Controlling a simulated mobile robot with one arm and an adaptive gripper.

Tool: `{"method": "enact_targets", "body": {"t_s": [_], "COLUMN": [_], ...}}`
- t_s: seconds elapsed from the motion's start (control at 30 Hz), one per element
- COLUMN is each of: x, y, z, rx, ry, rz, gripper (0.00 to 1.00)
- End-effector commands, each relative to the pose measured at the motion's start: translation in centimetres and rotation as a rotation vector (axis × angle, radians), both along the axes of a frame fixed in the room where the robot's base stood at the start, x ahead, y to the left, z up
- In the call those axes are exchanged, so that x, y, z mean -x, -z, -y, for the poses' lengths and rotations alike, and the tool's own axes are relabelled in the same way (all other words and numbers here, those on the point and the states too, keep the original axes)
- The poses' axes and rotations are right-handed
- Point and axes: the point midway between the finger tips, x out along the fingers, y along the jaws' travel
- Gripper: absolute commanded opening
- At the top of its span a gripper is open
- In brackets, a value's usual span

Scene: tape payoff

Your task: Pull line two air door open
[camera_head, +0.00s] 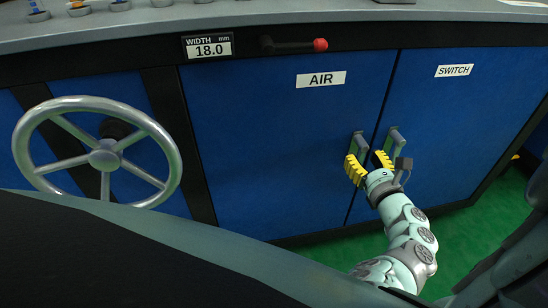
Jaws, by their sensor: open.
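The blue air door (275,150) is shut, with a white AIR label (321,79) near its top. Its grey upright handle (358,142) is at the door's right edge, beside the dark seam. My gripper (369,163) has yellow fingers spread apart in front of the cabinet, near this handle. The left finger covers the handle's lower part. The right finger is near the handle of the switch door. I cannot tell whether either finger touches a handle. No line number shows in view.
The switch door (475,120) is shut on the right, with its own grey handle (396,141). A grey handwheel (103,157) stands out at the left. A red-knobbed lever (319,45) and a WIDTH display (208,46) reading 18.0 sit above. Green floor (475,245) shows lower right.

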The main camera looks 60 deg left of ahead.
Motion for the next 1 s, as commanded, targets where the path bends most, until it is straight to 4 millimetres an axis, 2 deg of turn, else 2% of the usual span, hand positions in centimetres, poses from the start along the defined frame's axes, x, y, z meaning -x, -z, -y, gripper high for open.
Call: {"method": "enact_targets", "body": {"t_s": [0.03, 0.2, 0.47, 0.5, 1.0], "x": [-0.05, -0.35, -0.38, -0.38, -0.44], "y": [0.13, -0.03, -0.04, -0.03, -0.01], "z": [-0.67, -1.57, -1.63, -1.63, -1.54], "rx": [-0.001, -0.002, -0.001, 0.0, 0.0], "ry": [-0.006, -0.007, -0.006, -0.006, -0.004], "rz": [0.001, 0.001, -0.001, -0.001, -0.001], "gripper": [0.46, 0.46, 0.46, 0.49, 0.0]}}
